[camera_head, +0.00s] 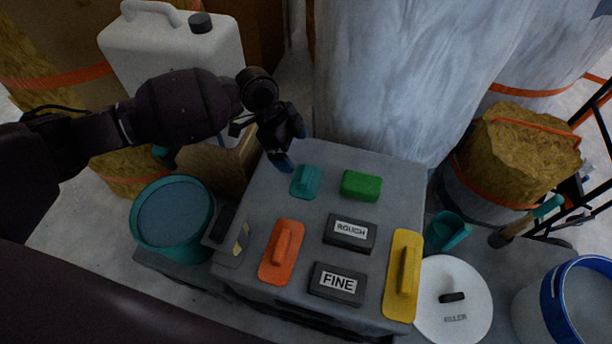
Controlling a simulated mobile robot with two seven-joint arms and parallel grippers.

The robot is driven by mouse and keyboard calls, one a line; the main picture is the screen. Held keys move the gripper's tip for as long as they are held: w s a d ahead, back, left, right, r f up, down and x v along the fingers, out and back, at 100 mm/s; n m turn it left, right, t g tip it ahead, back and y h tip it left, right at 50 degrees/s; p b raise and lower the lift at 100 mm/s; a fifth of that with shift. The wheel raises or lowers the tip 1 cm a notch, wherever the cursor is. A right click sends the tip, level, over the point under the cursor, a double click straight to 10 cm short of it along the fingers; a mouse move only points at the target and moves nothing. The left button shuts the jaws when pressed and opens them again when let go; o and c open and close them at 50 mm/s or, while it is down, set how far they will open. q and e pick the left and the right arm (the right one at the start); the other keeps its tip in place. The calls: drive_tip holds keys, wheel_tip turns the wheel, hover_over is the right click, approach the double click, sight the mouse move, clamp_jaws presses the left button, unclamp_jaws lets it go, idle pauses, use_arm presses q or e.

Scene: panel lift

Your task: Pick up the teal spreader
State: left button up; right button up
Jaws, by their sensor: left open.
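The teal spreader (306,181) lies flat on the grey box top, near its far left part, with a raised grip on its upper face. My left gripper (284,152) reaches in from the left and is above and just beyond the spreader, at the far left edge of the box top. It is open, and its fingers point down with nothing seen between them. The fingers are dark and small in the picture, and I cannot tell their exact height above the surface. My right gripper is not in view.
A green block (361,185) is right of the spreader. An orange float (282,252), ROUGH block (349,233), FINE block (337,284) and yellow float (403,276) lie nearer. A white canister (170,50) and a wrapped column (390,80) stand behind; a teal bucket (172,212) is left.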

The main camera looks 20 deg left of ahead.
sight(306, 174)
use_arm(q)
drive_tip(key=x, duration=0.3)
drive_tip(key=shift+d+f+b, duration=0.1)
drive_tip(key=shift+f+b, duration=0.25)
drive_tip(key=shift+s+d+f, duration=0.1)
drive_tip(key=shift+s+f, duration=0.05)
drive_tip(key=shift+f, duration=0.15)
drive_tip(key=x, duration=0.1)
drive_tip(key=b+x, duration=0.1)
drive_tip(key=x, duration=0.1)
drive_tip(key=shift+s+d+f, duration=0.15)
drive_tip(key=shift+s+f, duration=0.1)
drive_tip(key=shift+s, duration=0.05)
drive_tip(key=shift+d+f, duration=0.1)
drive_tip(key=shift+f, duration=0.2)
drive_tip(key=shift+w, duration=0.1)
drive_tip(key=shift+r, duration=0.15)
drive_tip(key=shift+c, duration=0.2)
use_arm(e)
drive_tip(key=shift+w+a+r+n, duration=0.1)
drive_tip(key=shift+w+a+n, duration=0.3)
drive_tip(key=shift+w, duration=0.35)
use_arm(q)
drive_tip(key=c, duration=1)
